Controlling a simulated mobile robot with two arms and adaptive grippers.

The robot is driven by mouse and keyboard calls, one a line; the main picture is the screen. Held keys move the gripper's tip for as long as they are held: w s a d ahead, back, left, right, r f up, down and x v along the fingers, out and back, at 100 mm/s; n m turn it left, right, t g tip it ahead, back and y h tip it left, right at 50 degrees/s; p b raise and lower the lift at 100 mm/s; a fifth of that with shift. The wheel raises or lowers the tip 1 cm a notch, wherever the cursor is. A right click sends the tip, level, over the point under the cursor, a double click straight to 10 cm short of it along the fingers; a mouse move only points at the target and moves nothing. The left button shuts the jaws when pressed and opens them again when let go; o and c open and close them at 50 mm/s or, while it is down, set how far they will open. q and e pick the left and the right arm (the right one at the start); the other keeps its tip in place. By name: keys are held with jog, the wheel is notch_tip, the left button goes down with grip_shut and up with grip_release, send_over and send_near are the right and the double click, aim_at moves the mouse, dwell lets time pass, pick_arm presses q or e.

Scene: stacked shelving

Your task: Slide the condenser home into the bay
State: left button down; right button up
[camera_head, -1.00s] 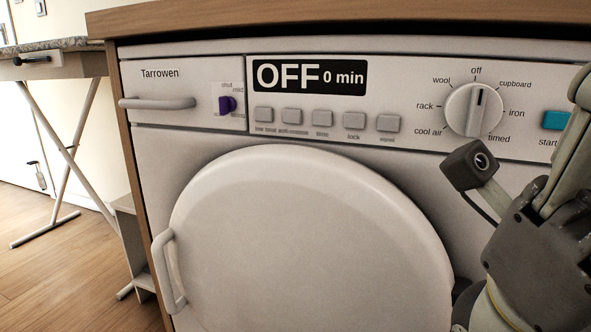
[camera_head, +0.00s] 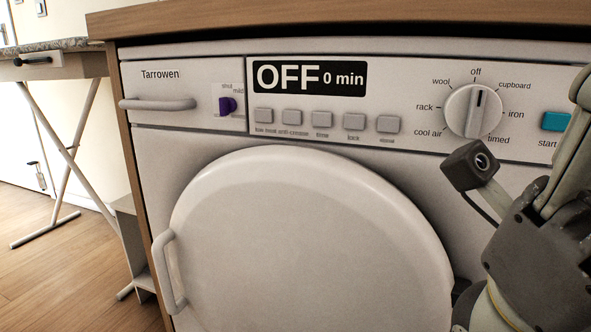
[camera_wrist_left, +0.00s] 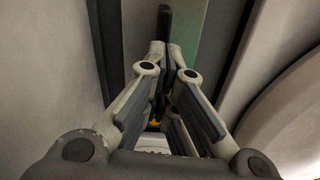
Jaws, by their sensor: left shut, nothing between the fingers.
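In the left wrist view, my left gripper (camera_wrist_left: 167,58) is shut with nothing between its fingers. Beyond its fingertips are a dark upright bar and a greenish panel (camera_wrist_left: 205,35); I cannot tell whether these belong to the condenser. Neither the condenser nor its bay can be made out for certain. My left gripper does not show in the head view. My right gripper (camera_head: 565,150) is at the right edge of the head view, in front of the dryer (camera_head: 300,140), pointing upward; its fingertips are not clear.
The dryer's round door (camera_head: 310,240) is closed, with a handle (camera_head: 167,272) on its left. The display (camera_head: 310,77) reads OFF, 0 min, and the dial (camera_head: 474,109) points to off. A wooden worktop (camera_head: 340,17) overhangs the dryer.

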pick_arm(q)
jog(key=shift+x, duration=2.7)
jog(key=shift+s, duration=0.1)
